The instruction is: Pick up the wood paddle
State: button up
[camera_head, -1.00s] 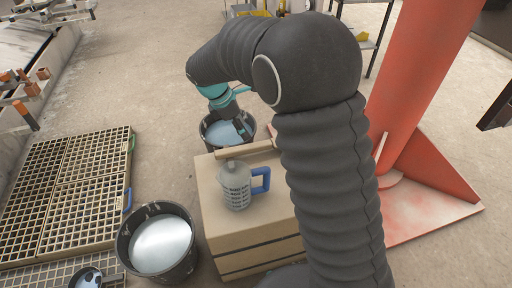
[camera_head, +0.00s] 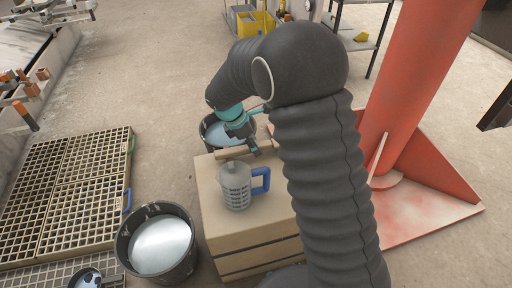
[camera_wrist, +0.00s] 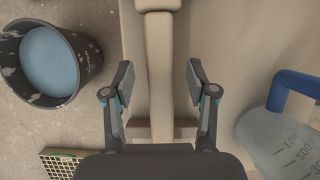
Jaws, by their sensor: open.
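The wood paddle (camera_wrist: 160,75) is a long pale wooden bar lying along the top of a wooden crate. In the wrist view it runs up the middle of the picture, between my fingers. Its handle (camera_head: 232,154) shows in the head view behind the jug, and my arm hides its other end. My gripper (camera_wrist: 158,84) is open, with one finger on each side of the paddle and a gap on both sides. In the head view my gripper (camera_head: 252,150) is just over the paddle; its exact height cannot be told.
A clear measuring jug (camera_head: 235,187) with a blue handle stands on the wooden crate (camera_head: 240,229) close to the paddle. Dark buckets of pale liquid stand behind the crate (camera_head: 203,130) and at its left (camera_head: 124,247). A red column (camera_head: 395,110) rises at the right. Gratings (camera_head: 62,195) lie left.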

grip_shut()
jog(key=shift+r, duration=0.15)
